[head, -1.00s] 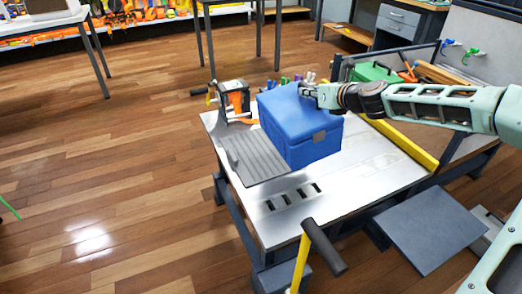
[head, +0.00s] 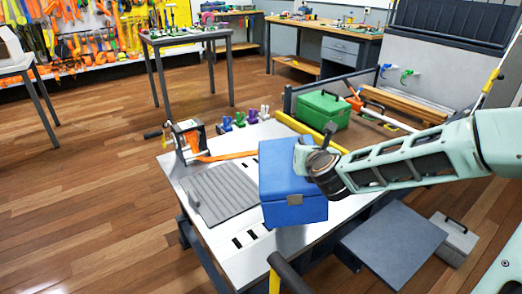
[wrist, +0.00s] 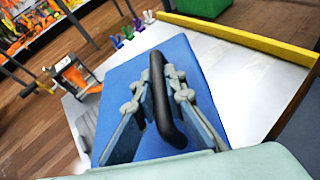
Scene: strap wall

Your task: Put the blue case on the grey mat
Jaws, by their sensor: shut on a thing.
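The blue case (head: 290,190) is a box with a black handle (wrist: 158,90) on its lid. In the head view it is at the right of the grey mat (head: 222,193), over the front right part of the metal table. I cannot tell whether its base touches the table. My gripper (head: 303,157) is at the lid, and in the wrist view my gripper (wrist: 160,97) is shut on the handle, one finger on each side. The ribbed mat lies flat and looks bare; the case hides little or none of it.
An orange and black ratchet device (head: 187,140) with an orange strap stands behind the mat. Several small coloured clips (head: 240,119) stand at the table's back. A green case (head: 322,110) and a yellow rail (head: 310,133) are beyond. A black-ended yellow bar (head: 285,272) rises in front.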

